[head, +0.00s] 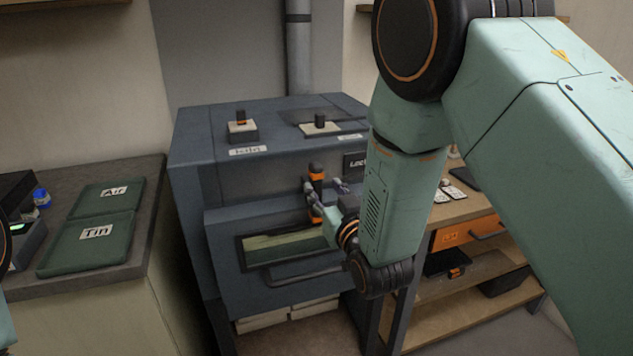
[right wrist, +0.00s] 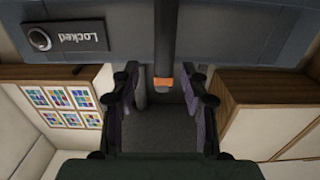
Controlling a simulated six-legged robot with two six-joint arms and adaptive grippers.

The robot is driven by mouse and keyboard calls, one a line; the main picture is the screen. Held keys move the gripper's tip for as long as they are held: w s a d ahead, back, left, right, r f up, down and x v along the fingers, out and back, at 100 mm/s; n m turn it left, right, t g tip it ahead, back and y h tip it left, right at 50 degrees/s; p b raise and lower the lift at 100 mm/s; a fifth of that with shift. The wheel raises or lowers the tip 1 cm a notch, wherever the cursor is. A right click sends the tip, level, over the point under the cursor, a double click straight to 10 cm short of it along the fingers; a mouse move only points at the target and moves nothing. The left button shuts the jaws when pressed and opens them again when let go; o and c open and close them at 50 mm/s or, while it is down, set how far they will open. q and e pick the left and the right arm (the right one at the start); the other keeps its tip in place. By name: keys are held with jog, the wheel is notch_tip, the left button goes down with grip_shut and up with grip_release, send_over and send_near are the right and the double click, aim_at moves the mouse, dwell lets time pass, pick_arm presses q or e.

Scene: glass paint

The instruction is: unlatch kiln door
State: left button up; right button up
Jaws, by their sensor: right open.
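The blue-grey kiln (head: 215,170) stands in the middle of the head view. Its door (head: 225,240) is closed, with a long window and a bar handle (head: 300,275). An upright black latch lever with orange parts (head: 316,170) is on the kiln front above the window. My right gripper (head: 327,188) is open at the latch, with its fingers partly overlapping it. In the right wrist view, the latch lever (right wrist: 165,45) with its orange band hangs between the open fingers of the right gripper (right wrist: 165,75), with gaps at both sides. A "Locked" sign (right wrist: 72,36) is beside it.
A counter on the left holds green trays (head: 95,238) labelled "Air" and "Tin" and a blue jar (head: 42,198). A wooden shelf unit with an orange drawer (head: 455,238) stands right of the kiln. Labelled blocks (head: 242,130) sit on the kiln top.

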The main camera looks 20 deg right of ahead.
aim_at(317, 183)
jog(key=w, duration=0.2)
jog(key=shift+w+a+r, duration=0.3)
jog(key=shift+w+a, duration=0.1)
jog(key=shift+w+d+f, duration=0.15)
jog(key=shift+w, duration=0.3)
jog(key=shift+w+d+f, duration=0.1)
jog(key=shift+w+d, duration=0.05)
jog(key=shift+w, duration=0.3)
jog(key=shift+s+a, duration=0.1)
jog(key=shift+a, duration=0.15)
jog(key=shift+s+r, duration=0.25)
jog(key=c, duration=0.3)
jog(key=shift+w+d+f, duration=0.15)
jog(key=c, duration=0.4)
grip_shut()
